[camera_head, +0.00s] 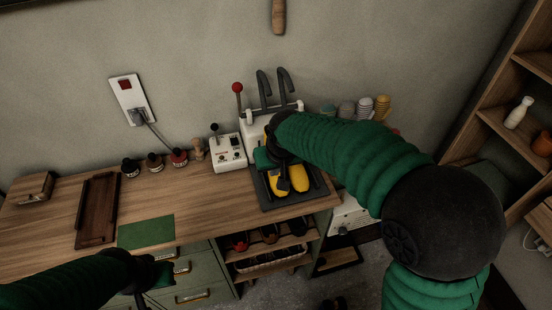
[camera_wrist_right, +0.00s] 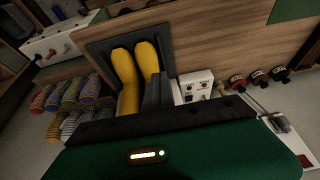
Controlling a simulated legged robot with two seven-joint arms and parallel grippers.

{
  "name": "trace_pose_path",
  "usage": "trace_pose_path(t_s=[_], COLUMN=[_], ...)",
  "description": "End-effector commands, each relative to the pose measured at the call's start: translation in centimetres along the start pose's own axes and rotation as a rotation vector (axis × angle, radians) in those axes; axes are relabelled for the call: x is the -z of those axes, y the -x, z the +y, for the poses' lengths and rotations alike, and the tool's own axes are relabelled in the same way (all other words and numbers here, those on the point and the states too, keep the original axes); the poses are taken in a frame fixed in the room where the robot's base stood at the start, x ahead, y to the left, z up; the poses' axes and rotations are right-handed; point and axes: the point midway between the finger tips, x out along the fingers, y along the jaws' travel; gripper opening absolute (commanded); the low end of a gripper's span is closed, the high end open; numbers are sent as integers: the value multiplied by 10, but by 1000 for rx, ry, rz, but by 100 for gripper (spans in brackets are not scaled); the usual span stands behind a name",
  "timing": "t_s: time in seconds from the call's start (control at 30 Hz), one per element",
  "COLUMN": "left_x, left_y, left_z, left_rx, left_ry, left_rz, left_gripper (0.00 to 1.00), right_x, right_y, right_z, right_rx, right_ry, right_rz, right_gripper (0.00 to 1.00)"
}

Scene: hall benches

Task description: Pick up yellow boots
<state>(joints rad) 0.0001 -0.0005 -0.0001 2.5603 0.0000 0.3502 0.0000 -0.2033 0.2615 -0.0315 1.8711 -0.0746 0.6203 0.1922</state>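The yellow boots (camera_head: 281,187) stand side by side on a dark tray (camera_head: 316,189) at the right end of the wooden bench, in front of a white machine with two dark curved posts. In the right wrist view the boots (camera_wrist_right: 124,68) lie toes away from the camera, and a dark grey finger-like part overlaps the right one. My right gripper (camera_head: 273,157) is over the boots' upper part and hides it; whether it touches or grips them is unclear. My left gripper (camera_head: 153,275) is low at the left, away from the boots, its fingers unclear.
A white control box (camera_head: 228,152) and a red-knobbed lever (camera_head: 238,91) stand left of the boots. Small jars (camera_head: 155,161), a brown wooden tray (camera_head: 98,210) and a green mat (camera_head: 146,232) are further left. Striped rolls (camera_wrist_right: 70,95) show in the wrist view. Shelves (camera_head: 515,130) stand at right.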

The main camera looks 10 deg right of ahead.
Motion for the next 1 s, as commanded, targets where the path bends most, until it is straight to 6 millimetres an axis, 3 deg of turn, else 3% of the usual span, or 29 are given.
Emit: trace_pose_path(t_s=[0.47,1.0], left_x=[0,0], left_y=[-2,-2], left_z=[0,0], left_rx=[0,0], left_ry=[0,0], left_rz=[0,0], left_gripper=[0,0], right_x=[-11,-10], right_y=[6,6], right_z=[-6,-6], right_rx=[-3,-3], right_ry=[-1,-1], right_rz=[-1,0], right_gripper=[0,69])
